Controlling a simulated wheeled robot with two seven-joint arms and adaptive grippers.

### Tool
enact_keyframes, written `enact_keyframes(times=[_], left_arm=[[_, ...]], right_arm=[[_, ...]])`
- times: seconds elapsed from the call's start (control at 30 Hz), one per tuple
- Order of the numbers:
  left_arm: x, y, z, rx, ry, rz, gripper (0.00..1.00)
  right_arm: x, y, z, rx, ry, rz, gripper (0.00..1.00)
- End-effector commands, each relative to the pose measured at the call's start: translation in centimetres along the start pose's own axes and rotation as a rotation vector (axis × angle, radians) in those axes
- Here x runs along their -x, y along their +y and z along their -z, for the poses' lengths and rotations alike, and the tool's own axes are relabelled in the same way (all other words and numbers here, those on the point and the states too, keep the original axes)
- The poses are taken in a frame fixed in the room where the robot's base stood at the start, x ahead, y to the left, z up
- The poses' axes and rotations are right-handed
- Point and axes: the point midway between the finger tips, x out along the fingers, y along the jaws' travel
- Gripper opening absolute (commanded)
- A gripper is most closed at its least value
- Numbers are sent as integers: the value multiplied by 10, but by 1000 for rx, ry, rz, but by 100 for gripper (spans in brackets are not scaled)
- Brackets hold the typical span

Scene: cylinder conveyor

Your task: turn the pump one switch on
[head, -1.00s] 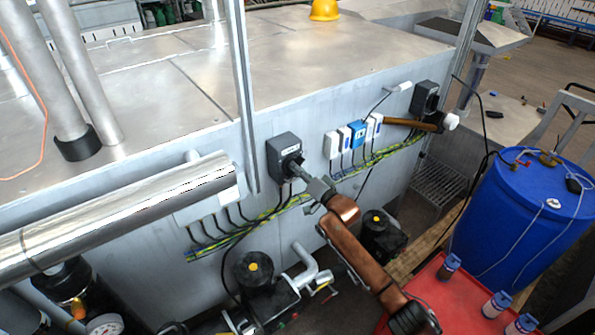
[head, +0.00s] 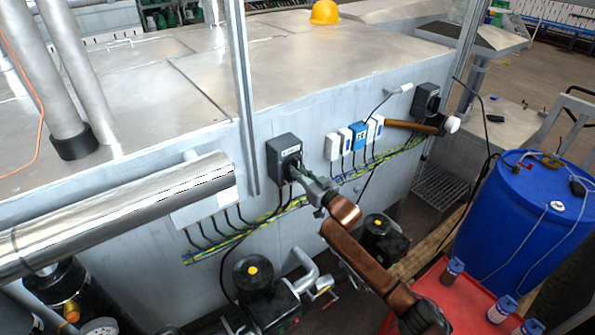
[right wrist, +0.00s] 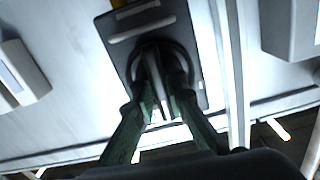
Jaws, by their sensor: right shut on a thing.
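A dark grey switch box (head: 284,148) with a round black knob is mounted on the side of the metal tank, left of centre in the head view. My right gripper (head: 294,167) reaches it from the lower right. In the right wrist view the two fingers (right wrist: 162,98) are shut on the raised grip of the knob (right wrist: 152,62), one finger on each side. The fingers cover part of the knob, and its exact setting is unclear. A second dark switch box (head: 426,97) sits further right. I cannot read the labels on either box. My left gripper is not in view.
White and blue boxes (head: 358,135) with cables are on the wall between the switches. A brown bar (head: 405,125) with a white end is beside the right switch. Below are black pumps (head: 253,272), a red surface (head: 455,312) with bottles, and a blue drum (head: 520,225).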

Motion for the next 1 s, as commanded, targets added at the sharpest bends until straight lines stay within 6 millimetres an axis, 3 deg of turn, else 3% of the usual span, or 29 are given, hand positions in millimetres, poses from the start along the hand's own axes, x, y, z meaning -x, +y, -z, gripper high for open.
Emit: enact_keyframes(times=[0.67,0.7,1.0], left_arm=[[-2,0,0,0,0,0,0],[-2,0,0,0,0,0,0],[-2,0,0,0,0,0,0]], right_arm=[[0,2,-1,65,-3,-3,0],[0,2,-1,65,-3,-3,13],[0,1,0,63,-1,-1,30]])
